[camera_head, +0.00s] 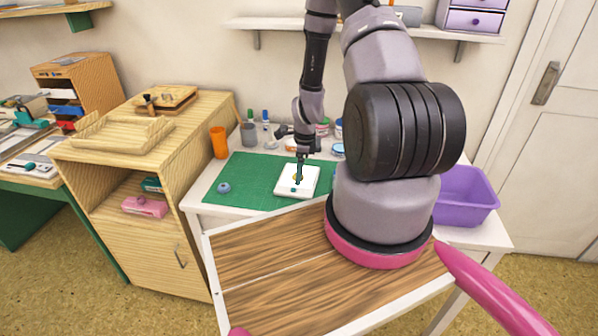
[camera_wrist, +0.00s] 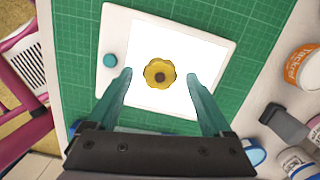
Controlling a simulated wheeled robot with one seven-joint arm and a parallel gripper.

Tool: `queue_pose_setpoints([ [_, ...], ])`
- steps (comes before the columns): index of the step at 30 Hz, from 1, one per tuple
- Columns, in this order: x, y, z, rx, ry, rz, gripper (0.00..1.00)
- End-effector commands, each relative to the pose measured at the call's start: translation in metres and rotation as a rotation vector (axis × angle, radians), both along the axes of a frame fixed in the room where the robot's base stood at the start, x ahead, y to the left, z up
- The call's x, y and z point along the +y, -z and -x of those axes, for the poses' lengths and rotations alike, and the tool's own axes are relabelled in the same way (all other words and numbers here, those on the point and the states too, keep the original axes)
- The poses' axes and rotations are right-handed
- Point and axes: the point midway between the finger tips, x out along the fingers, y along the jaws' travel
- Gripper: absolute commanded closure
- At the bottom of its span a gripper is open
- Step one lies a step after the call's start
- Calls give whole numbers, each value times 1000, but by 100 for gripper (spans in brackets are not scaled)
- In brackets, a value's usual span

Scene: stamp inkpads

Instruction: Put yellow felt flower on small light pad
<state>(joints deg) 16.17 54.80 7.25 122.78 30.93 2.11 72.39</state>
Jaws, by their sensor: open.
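The yellow felt flower (camera_wrist: 160,74), with a dark centre, lies on the bright white face of the small light pad (camera_wrist: 212,50). In the head view the light pad (camera_head: 311,182) rests on the green mat, and the flower shows only as a small yellow spot on it. My gripper (camera_wrist: 165,82) is open, its teal fingers spread on either side of the flower with a gap on both sides. In the head view my gripper (camera_head: 297,187) is over the pad; I cannot tell its exact height there.
The green cutting mat (camera_head: 255,175) lies under the pad. A blue-grey round piece (camera_head: 223,187) sits on the mat's left. An orange cup (camera_head: 218,142), a grey cup (camera_head: 249,134) and several jars stand behind. A purple bin (camera_head: 466,196) is at the right.

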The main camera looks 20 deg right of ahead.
Motion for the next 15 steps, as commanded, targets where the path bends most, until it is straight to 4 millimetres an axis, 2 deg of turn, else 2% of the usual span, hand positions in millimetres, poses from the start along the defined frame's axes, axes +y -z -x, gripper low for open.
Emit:
queue_pose_setpoints([
  [5,-1,-10,0,-2,-2,1,16],
  [8,-3,-27,0,-3,-2,3,16],
  [15,-9,-78,2,-4,-1,3,16],
])
